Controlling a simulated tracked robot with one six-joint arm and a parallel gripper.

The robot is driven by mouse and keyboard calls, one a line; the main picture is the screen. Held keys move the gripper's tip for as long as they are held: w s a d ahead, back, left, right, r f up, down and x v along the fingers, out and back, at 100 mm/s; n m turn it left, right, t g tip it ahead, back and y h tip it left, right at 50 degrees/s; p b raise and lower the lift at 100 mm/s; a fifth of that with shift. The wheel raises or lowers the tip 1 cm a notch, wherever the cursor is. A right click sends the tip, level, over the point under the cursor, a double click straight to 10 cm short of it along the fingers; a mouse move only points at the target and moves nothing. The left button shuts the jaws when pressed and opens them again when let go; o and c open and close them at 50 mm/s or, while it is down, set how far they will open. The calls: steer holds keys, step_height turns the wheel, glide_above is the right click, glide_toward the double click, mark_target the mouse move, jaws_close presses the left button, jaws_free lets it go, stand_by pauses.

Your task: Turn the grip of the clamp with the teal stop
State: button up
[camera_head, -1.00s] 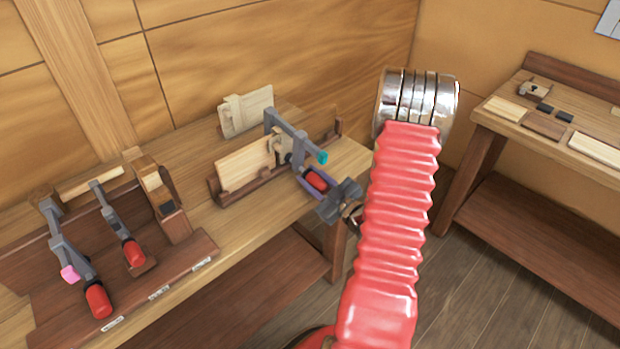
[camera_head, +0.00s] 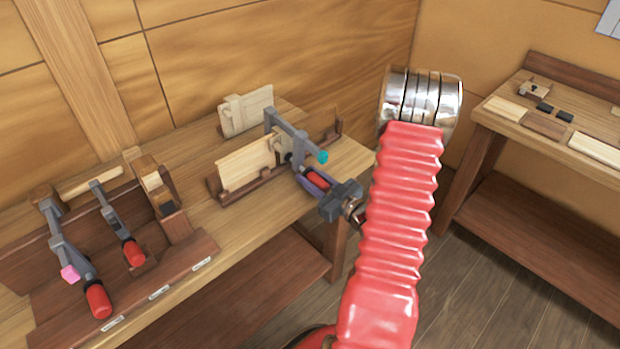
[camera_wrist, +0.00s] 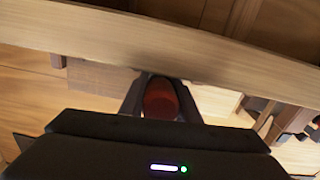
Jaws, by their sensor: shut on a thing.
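The clamp with the teal stop (camera_head: 322,156) sits on the wooden bench, its grey bar (camera_head: 290,128) over the edge of a pale plank (camera_head: 243,166) standing in a brown holder. Its red grip (camera_head: 318,179) points toward my gripper (camera_head: 328,192). The gripper is shut on the red grip, which also shows between the dark fingers in the wrist view (camera_wrist: 160,98). The fingers hide part of the grip. The clamp's jaw contact with the plank is partly hidden.
A rack (camera_head: 130,262) at the left holds a clamp with a pink stop (camera_head: 70,273) and a smaller red-gripped clamp (camera_head: 134,252). Another plank (camera_head: 246,109) stands behind. A second bench (camera_head: 560,110) with small pieces is at the right. Floor between the benches is clear.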

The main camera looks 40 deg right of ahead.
steer(key=shift+m, duration=0.4)
steer(key=o, duration=0.8)
steer(key=shift+c, duration=0.2)
steer(key=shift+s, duration=0.1)
steer(key=s, duration=1.3)
steer(key=shift+s+d, duration=0.15)
steer(key=shift+s, duration=0.2)
